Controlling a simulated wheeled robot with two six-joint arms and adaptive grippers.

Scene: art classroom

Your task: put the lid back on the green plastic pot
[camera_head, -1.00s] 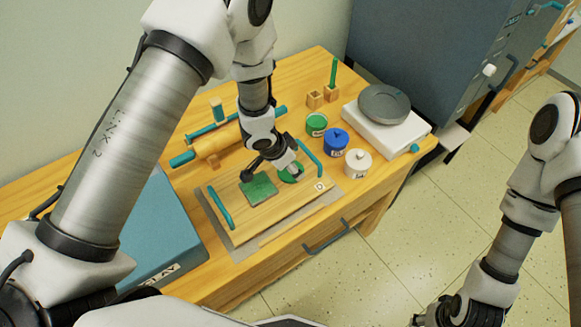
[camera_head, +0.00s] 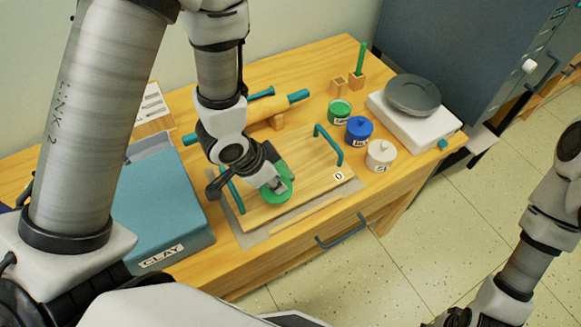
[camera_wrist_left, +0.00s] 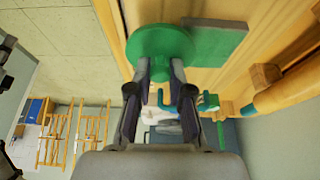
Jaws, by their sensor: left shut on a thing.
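The green lid (camera_head: 270,196) is a round green disc over the left part of the wooden board (camera_head: 308,180). My left gripper (camera_head: 272,185) is shut on it from above. In the left wrist view, my left fingers (camera_wrist_left: 160,72) close at the middle of the lid (camera_wrist_left: 160,42). I cannot tell the gap between lid and board. The green pot (camera_head: 340,111) stands open behind the board's right end, left of the blue pot. My right arm (camera_head: 520,268) runs off the bottom edge, and its fingers are out of frame.
A blue lidded pot (camera_head: 358,131) and a white lidded pot (camera_head: 380,155) stand close to the green pot. A white scale (camera_head: 410,122) is behind them. A green slab (camera_wrist_left: 218,38) lies by the lid. The blue clay box (camera_head: 160,210) is left of the board.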

